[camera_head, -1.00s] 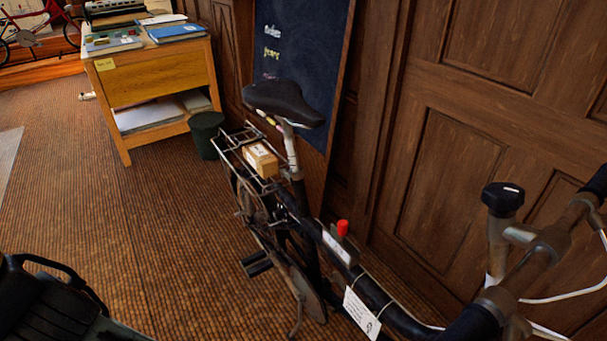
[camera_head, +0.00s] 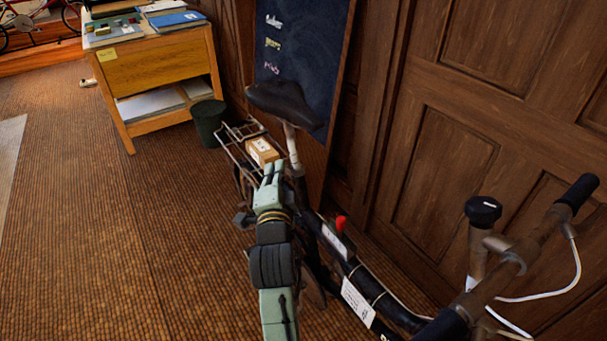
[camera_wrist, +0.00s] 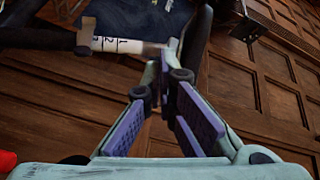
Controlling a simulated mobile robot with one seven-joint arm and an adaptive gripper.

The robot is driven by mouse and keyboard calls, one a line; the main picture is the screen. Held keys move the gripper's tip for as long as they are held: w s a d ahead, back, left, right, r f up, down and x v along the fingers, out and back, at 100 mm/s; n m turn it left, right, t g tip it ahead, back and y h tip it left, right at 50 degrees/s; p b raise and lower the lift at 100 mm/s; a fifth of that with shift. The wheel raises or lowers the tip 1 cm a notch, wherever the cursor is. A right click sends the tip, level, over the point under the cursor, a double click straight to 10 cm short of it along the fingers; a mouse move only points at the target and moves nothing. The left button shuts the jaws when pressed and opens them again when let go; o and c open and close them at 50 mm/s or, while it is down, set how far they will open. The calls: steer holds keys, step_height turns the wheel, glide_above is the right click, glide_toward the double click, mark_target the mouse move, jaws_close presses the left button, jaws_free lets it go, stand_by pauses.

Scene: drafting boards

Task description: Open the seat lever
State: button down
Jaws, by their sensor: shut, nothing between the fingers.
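The bicycle's black seat (camera_head: 284,103) sits on a pale seat post (camera_head: 291,148). In the wrist view the post (camera_wrist: 115,45) shows number marks, and a pale metal piece (camera_wrist: 86,34) sits at its collar, where it meets the dark frame tube. This may be the seat lever; I cannot tell its position for sure. My gripper (camera_head: 272,172) is shut and empty, low beside the post on its left in the head view. In the wrist view its fingertips (camera_wrist: 166,58) overlap the seat end of the post; I cannot tell whether they touch.
A rear rack (camera_head: 236,143) carries a small cardboard box (camera_head: 262,150) close to my gripper. A red knob (camera_head: 341,223) stands on the frame, with handlebars (camera_head: 520,255) at right. Wood panelling (camera_head: 440,150) stands close behind the bicycle.

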mark_target(289, 175)
steer(key=s+d+f+m+g+h, duration=0.1)
steer(key=d+f+m+g+h, duration=0.1)
steer(key=d+f, duration=0.5)
steer(key=shift+s+d+f+m+g+h, duration=0.2)
steer(key=shift+d+m+g+h, duration=0.2)
steer(key=shift+d+m+h, duration=0.45)
steer(key=shift+w+p, duration=0.15)
steer(key=shift+p, duration=0.15)
steer(key=shift+w+a+f+p, duration=0.45)
steer(key=shift+w+p, duration=0.1)
steer(key=shift+w, duration=0.85)
steer(key=shift+w+a+f+p, duration=0.45)
steer(key=shift+w+p, duration=0.15)
steer(key=shift+w, duration=0.8)
steer(key=shift+w+a+f+p, duration=0.45)
steer(key=shift+w+p, duration=0.1)
steer(key=shift+w, duration=0.85)
steer(key=shift+b, duration=0.3)
